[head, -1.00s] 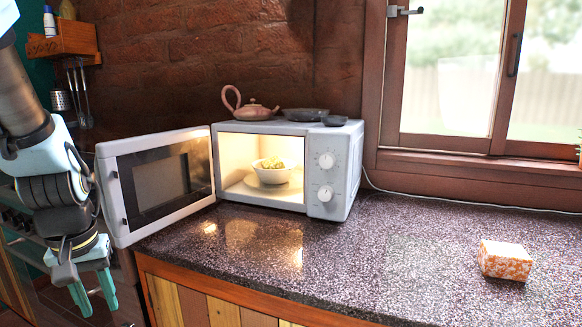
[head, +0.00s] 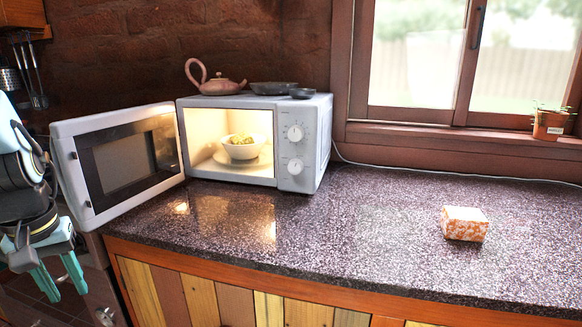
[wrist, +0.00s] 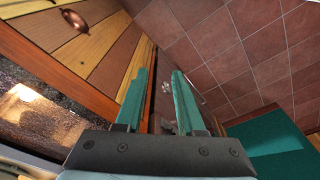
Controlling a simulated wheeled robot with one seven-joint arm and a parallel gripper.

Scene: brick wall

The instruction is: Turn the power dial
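A white microwave (head: 318,140) stands on the counter with its door (head: 120,165) swung wide open to the left. Two white dials sit one above the other on its right front panel: an upper dial (head: 295,133) and a lower dial (head: 295,166). A white bowl of yellowish food (head: 240,149) is inside the lit cavity. My gripper (head: 60,282) hangs at the far left, below the counter top and left of the door, away from the dials. Its teal fingers are apart and empty, also in the wrist view (wrist: 160,95).
A pink teapot (head: 214,82) and dark dishes (head: 274,88) rest on the microwave. An orange-and-white box (head: 465,223) lies on the speckled counter (head: 370,230) at the right. The counter before the microwave is clear. A potted plant (head: 549,123) stands by the window.

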